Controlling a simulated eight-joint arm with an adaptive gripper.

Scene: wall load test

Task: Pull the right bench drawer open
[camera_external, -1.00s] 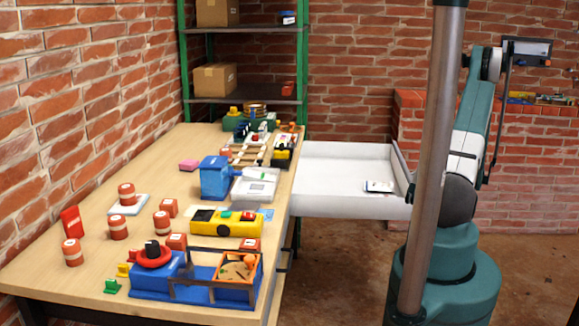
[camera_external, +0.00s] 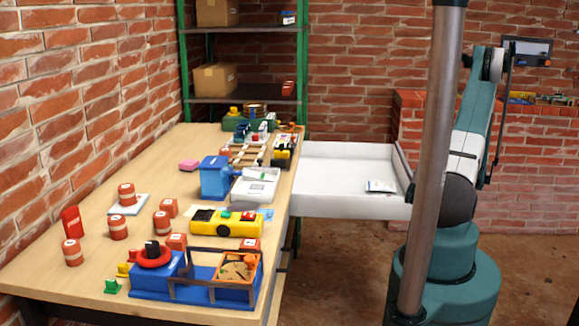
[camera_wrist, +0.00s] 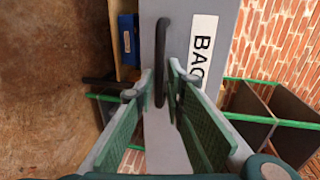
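The bench drawer (camera_external: 345,205) is a white open-topped box standing far out from the right side of the wooden bench, towards its far end. In the wrist view its grey front (camera_wrist: 206,12) carries a white label (camera_wrist: 200,50) reading "BAG" and a dark bar handle (camera_wrist: 161,45). My gripper (camera_wrist: 162,78) has its two green-padded fingers close on either side of this handle and looks shut on it. In the external view my gripper is hidden behind the pole and arm. A small white packet (camera_external: 380,186) lies in the drawer.
The bench top (camera_external: 60,205) holds red cylinders, a blue box (camera_external: 214,178), a yellow block (camera_external: 226,222) and a blue fixture (camera_external: 160,280). A green-framed shelf (camera_external: 245,100) stands behind. A metal pole (camera_external: 432,160) crosses the external view. The floor before the drawer is clear.

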